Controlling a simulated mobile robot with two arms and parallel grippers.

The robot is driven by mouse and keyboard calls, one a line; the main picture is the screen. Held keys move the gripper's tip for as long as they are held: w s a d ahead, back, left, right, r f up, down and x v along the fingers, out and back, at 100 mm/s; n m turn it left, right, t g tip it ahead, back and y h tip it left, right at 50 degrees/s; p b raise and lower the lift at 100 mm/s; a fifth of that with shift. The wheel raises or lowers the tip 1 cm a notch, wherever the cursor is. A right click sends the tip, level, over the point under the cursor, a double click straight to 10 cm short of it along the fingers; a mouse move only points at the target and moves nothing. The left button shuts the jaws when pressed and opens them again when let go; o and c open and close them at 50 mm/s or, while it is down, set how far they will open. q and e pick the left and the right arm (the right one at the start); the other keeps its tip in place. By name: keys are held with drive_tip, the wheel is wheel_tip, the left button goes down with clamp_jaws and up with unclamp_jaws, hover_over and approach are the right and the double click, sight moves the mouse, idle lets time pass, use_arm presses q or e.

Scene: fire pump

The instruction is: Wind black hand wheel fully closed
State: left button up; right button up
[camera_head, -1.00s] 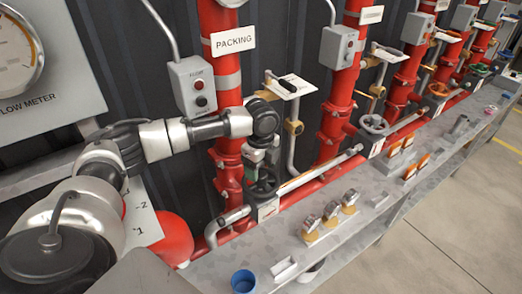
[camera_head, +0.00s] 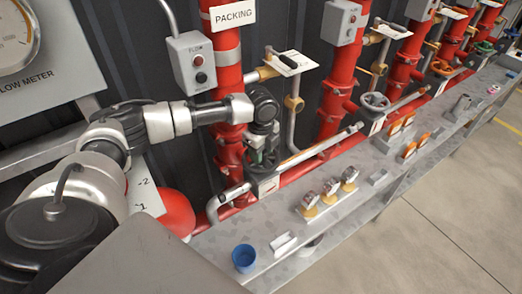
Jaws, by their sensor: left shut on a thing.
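The black hand wheel (camera_head: 270,163) sits low in front of the nearest red pipe, by the back edge of the grey bench. My left arm comes in from the left and its wrist hangs over the wheel. My left gripper (camera_head: 258,155) points down at the wheel and is shut on its rim. The gripper hides part of the wheel, and the fingertips are small and hard to make out. My right gripper is not in view.
A grey switch box (camera_head: 193,62) and a brass-fitted side pipe (camera_head: 293,103) stand close to the arm. A grey hand wheel (camera_head: 375,101) is farther right.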

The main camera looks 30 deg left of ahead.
use_arm(q)
drive_tip(key=o, duration=0.3)
drive_tip(key=shift+c, duration=1.3)
drive_tip(key=shift+r+m+p, duration=0.15)
drive_tip(key=shift+m+p, duration=0.5)
drive_tip(key=shift+m, duration=0.25)
drive_tip(key=m+p, duration=0.1)
drive_tip(key=m, duration=0.5)
drive_tip(key=shift+p, duration=0.3)
drive_tip(key=m, duration=0.3)
drive_tip(key=shift+m+p, duration=0.3)
drive_tip(key=shift+p, duration=0.05)
drive_tip(key=o, duration=0.6)
drive_tip(key=shift+f+m, duration=0.2)
drive_tip(key=shift+m, duration=0.2)
drive_tip(key=o, duration=0.6)
